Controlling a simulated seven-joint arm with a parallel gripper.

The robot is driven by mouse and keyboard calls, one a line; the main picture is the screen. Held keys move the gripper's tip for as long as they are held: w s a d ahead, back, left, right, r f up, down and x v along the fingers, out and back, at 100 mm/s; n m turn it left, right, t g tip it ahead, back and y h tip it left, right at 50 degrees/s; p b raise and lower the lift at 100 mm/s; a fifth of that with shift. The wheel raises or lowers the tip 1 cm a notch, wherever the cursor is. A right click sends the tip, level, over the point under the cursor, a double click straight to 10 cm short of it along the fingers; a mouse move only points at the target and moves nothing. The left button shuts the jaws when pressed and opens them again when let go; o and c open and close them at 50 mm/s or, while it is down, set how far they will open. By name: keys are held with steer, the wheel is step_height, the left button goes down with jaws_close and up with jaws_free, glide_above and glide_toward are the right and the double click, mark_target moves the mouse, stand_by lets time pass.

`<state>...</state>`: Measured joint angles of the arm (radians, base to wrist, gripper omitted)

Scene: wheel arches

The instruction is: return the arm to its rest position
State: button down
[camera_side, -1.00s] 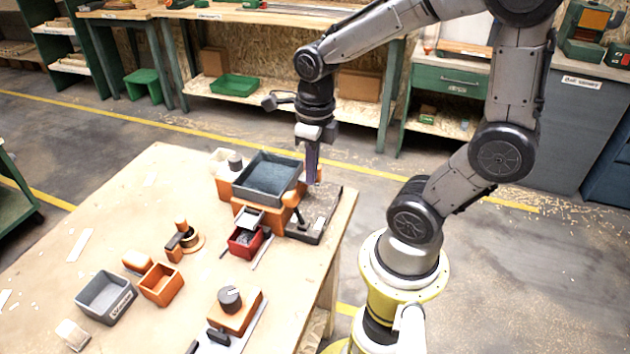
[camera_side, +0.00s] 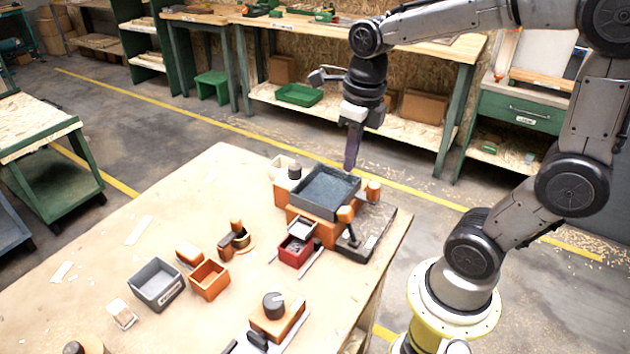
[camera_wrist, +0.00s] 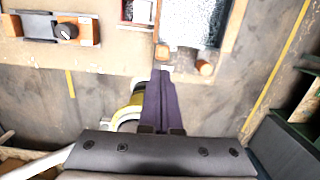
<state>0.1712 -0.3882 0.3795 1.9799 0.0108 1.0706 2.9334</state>
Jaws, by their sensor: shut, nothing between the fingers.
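My gripper (camera_side: 352,166) is shut and empty. In the side view it points down and hangs above the far right part of the workbench, just behind the grey tray (camera_side: 326,192) on its orange stand. I cannot tell the exact gap between the fingertips and the tray's rim. In the wrist view my purple fingers (camera_wrist: 165,82) are together with nothing between them, and the tray (camera_wrist: 195,22) shows at the top, beyond the fingertips.
The workbench (camera_side: 200,215) holds a red box (camera_side: 296,250), a grey bin (camera_side: 157,284), an orange bin (camera_side: 209,280) and an orange block with a dark knob (camera_side: 275,312). A green shelf cart (camera_side: 50,150) stands at the left. The air above the bench's left half is clear.

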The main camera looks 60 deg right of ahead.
steer(key=s+a+r+n+t, duration=0.1)
steer(key=s+n, duration=0.3)
steer(key=n, duration=1.3)
steer(key=s+a+r+n+t, duration=0.1)
steer(key=s+a+n+t, duration=0.2)
steer(key=n, duration=1.5)
steer(key=shift+s+n, duration=0.3)
steer(key=shift+s, duration=0.7)
steer(key=shift+a+r, duration=0.1)
